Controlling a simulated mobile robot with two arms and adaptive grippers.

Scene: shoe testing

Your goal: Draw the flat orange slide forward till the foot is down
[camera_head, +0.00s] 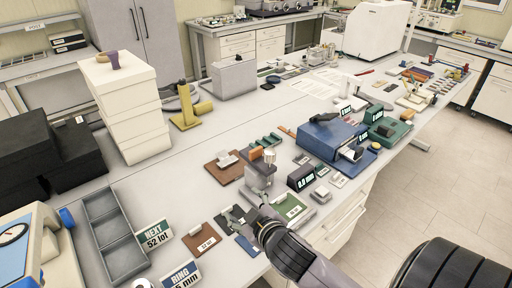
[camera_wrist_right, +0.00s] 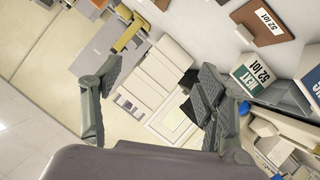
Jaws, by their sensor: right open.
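A small flat orange piece (camera_head: 256,154) shows beside the white top of a small grey device (camera_head: 261,176) in the head view. I cannot tell for sure that it is the slide, and its link to the device is partly hidden. A foot on the device cannot be made out. My right gripper (camera_head: 238,220) is in front of the device, to its lower left, over the brown and dark plates. It touches neither the orange piece nor the device. In the right wrist view my right gripper (camera_wrist_right: 158,105) is open, with nothing between its fingers. My left gripper is not in view.
A blue device (camera_head: 325,137) and a black "0.0 mm" display (camera_head: 301,178) stand right of the grey device. A brown plate (camera_head: 201,238), a grey tray (camera_head: 110,240) and a white box stack (camera_head: 135,120) lie left. The white bench between the stack and the plates is clear.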

